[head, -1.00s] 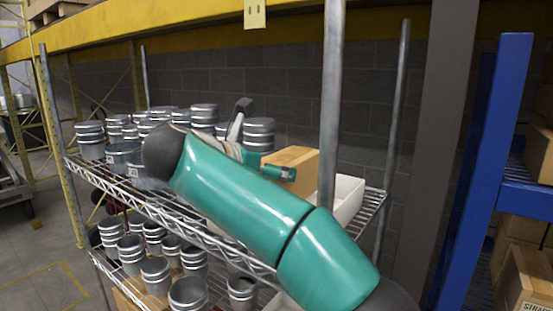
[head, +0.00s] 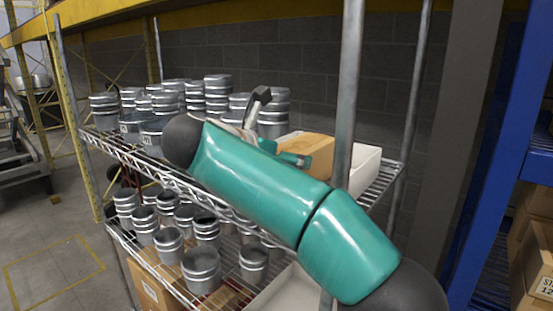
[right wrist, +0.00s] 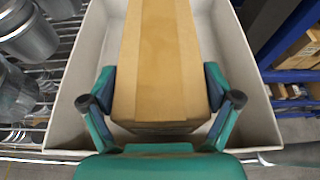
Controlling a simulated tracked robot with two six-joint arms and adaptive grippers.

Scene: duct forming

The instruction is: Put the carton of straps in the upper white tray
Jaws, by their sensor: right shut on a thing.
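The carton (head: 316,147) is a plain brown box with a tape strip along its top; it also shows in the right wrist view (right wrist: 158,60). My right gripper (right wrist: 160,100) is shut on its near end, a finger on each side. The upper white tray (head: 366,168) is on the upper wire shelf, partly behind a post. In the right wrist view the tray's walls (right wrist: 262,120) surround the carton on both sides. I cannot tell whether the carton touches the tray floor. In the head view my right arm hides part of the carton and tray. My left gripper is not in view.
Stacked metal duct rings (head: 215,95) crowd the upper shelf left of the carton. More rings (head: 201,268) and another white tray (head: 285,290) are on the lower shelf. A metal post (head: 348,90) stands in front of the tray. A blue rack (head: 505,150) is at right.

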